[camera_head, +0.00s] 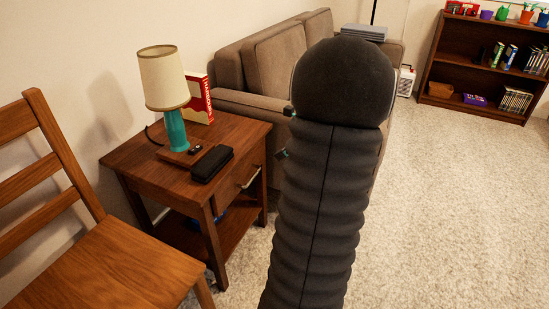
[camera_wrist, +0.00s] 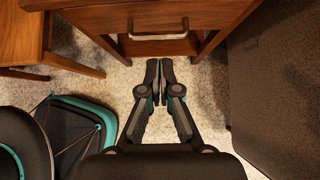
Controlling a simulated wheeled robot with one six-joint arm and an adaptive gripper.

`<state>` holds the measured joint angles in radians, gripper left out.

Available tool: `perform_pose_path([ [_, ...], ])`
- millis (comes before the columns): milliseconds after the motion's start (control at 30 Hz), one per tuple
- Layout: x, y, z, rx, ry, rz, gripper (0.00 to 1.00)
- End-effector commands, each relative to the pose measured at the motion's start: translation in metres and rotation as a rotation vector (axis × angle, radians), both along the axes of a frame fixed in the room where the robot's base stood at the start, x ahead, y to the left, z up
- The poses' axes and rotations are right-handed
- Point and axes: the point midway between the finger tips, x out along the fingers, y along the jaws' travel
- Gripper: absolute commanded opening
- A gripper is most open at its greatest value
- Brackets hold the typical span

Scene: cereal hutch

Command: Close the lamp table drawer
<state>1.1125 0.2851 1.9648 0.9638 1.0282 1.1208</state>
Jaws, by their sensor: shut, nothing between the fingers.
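The lamp table (camera_head: 137,158) is brown wood with a lower shelf, and it stands left of my arm in the head view. Its drawer (camera_head: 226,193) has a pale bar handle (camera_head: 250,178) on the front facing right. In the wrist view the drawer front (camera_wrist: 176,47) and handle (camera_wrist: 158,37) are at the top, between two table legs. I cannot tell how far the drawer stands out. My gripper (camera_wrist: 159,72) is shut and empty, its fingertips just below the drawer front in that picture.
A teal lamp (camera_head: 165,85), red box (camera_head: 199,98) and black case (camera_head: 212,163) are on the tabletop. A wooden chair (camera_head: 105,265) stands at left, a brown sofa (camera_head: 245,105) behind. Open carpet (camera_head: 440,210) lies right, before a bookcase (camera_head: 468,42).

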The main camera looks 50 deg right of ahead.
Motion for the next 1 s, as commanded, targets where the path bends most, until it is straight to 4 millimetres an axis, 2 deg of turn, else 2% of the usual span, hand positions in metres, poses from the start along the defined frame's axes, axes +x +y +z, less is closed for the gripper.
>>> perform_pose_path([
  [200, -0.019, 0.014, -0.026, 0.068, -0.149, 0.003, 0.0],
  [333, -0.023, 0.019, -0.028, 0.083, -0.234, 0.001, 0.0],
  [433, -0.018, 0.022, -0.029, 0.084, -0.248, 0.002, 0.0],
  [567, -0.004, 0.027, -0.037, 0.084, -0.246, 0.004, 0.0],
  [1000, 0.062, 0.05, -0.077, 0.085, -0.243, 0.004, 0.0],
])
